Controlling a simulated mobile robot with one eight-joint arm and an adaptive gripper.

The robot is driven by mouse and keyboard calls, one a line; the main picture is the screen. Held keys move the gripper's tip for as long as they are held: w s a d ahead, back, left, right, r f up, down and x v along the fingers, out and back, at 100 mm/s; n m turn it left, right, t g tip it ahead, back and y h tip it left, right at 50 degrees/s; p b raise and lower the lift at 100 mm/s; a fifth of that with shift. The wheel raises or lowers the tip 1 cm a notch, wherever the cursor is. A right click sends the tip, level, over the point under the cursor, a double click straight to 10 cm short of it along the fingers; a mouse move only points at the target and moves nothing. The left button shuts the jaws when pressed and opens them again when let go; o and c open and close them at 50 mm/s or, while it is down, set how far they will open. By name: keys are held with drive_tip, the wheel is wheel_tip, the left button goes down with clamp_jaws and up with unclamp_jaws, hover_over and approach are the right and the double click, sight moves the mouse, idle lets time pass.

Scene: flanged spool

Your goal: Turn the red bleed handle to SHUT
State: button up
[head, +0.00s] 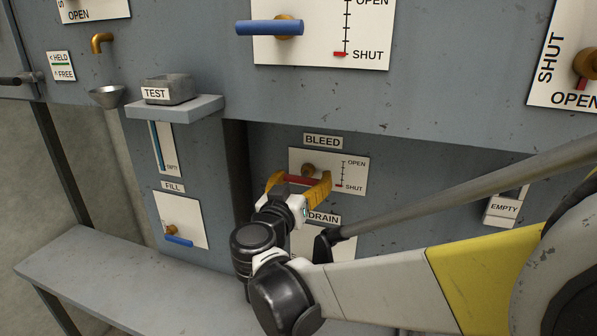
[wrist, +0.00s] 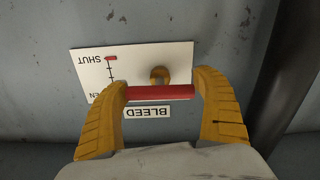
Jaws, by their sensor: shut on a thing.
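The red bleed handle (head: 299,180) is a short bar in front of a brass hub (head: 308,169) on a white plate (head: 357,163). The plate's scale has OPEN at top and a red mark at SHUT below. The bar lies roughly level across the plate. My gripper (head: 301,184) reaches it from below, its yellow fingers at the bar's two ends and shut on it. The upside-down wrist view shows the red bar (wrist: 160,92) spanning between the fingers of my gripper (wrist: 161,86), with the BLEED label (wrist: 147,112) close by.
A DRAIN label (head: 324,218) and its plate sit just below, partly hidden by my arm. A shelf with a TEST cup (head: 168,89) juts out at left. A blue FILL handle (head: 179,241) is at lower left, above a grey bench (head: 110,270). A larger blue handle (head: 269,27) is above.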

drive_tip(key=o, duration=1.1)
drive_tip(key=shift+s, duration=0.1)
drive_tip(key=shift+a, duration=0.1)
drive_tip(key=v, duration=1.2)
